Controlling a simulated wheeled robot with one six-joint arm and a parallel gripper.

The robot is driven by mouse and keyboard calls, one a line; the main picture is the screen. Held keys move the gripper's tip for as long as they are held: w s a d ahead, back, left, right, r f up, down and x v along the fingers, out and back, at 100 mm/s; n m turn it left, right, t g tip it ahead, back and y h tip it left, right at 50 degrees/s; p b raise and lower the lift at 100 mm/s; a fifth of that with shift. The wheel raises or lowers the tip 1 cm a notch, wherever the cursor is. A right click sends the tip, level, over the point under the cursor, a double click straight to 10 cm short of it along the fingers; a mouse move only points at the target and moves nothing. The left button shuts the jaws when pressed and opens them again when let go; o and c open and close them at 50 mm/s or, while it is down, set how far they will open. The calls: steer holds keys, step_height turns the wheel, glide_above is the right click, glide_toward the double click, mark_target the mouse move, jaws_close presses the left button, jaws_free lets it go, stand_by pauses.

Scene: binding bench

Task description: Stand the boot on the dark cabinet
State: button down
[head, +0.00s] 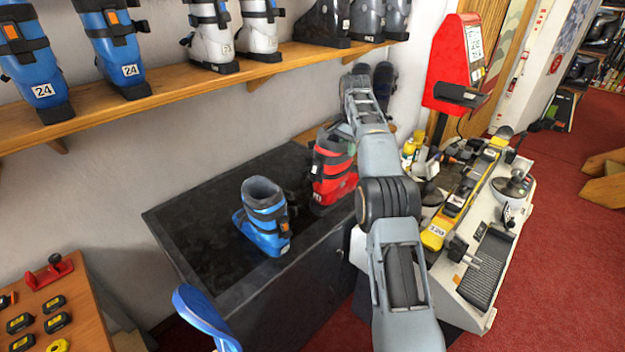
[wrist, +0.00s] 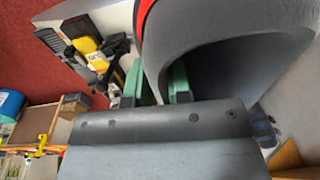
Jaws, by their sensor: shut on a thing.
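A red boot (head: 331,172) with dark straps is upright at the right part of the dark cabinet (head: 190,222). My gripper (wrist: 159,88) is shut on the upper rim of this boot. In the wrist view the boot's grey cuff (wrist: 205,55) with a red edge fills the upper right, and the green fingers are at its wall. I cannot tell whether the sole touches the cabinet top. In the head view my arm hides most of the gripper and the boot's right side.
A blue boot (head: 264,217) stands on the cabinet top, left of the red one. A wooden shelf (head: 190,82) with several boots runs above. A cluttered white workbench (head: 478,290) stands right of the cabinet. The cabinet top's left part is clear.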

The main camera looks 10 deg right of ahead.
steer(key=a+f, duration=0.1)
steer(key=a, duration=0.1)
steer(key=w+a+f, duration=0.1)
steer(key=a+f, duration=0.1)
steer(key=w+a+f, duration=0.1)
steer(key=a+f, duration=0.1)
steer(key=shift+w+a, duration=0.2)
steer(key=shift+a, duration=0.2)
steer(key=shift+w+a+f+p, duration=0.25)
steer(key=shift+a+f, duration=0.35)
steer(key=shift+f, duration=0.3)
steer(key=shift+w+a+f+p, duration=0.2)
steer(key=shift+a+f, duration=0.4)
steer(key=shift+f, duration=0.25)
steer(key=shift+s+f, duration=0.1)
steer(key=shift+f, duration=1)
steer(key=shift+d, duration=0.1)
steer(key=c, duration=1.5)
jaws_free()
steer(key=shift+f, duration=0.3)
steer(key=o, duration=0.4)
steer(key=shift+o, duration=0.2)
steer(key=shift+r, duration=0.15)
